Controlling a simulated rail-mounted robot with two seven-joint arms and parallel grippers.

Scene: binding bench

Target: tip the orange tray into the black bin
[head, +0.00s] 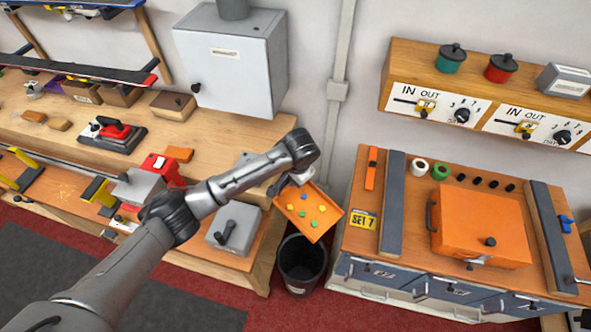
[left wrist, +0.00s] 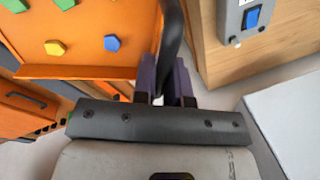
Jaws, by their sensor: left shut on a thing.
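The orange tray (head: 328,215) is held in the air just above and behind the black bin (head: 302,262), near the gap between the two benches. Several small yellow, green and blue hexagonal pieces lie spread on it. My left gripper (head: 297,178) is at the tray's back left edge. In the left wrist view, my left gripper (left wrist: 160,88) is shut on a dark curved handle, with the tray (left wrist: 85,18) beyond it at upper left. Whether the tray is tilted is hard to tell. The bin stands on the floor; its inside looks dark. My right gripper is out of view.
The left wooden bench (head: 60,95) carries tools and a grey box (head: 233,227) near the bin. The right bench (head: 411,235) holds an orange case (head: 480,232) and a SET 7 sign (head: 363,220). A grey cabinet (head: 230,60) hangs on the wall.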

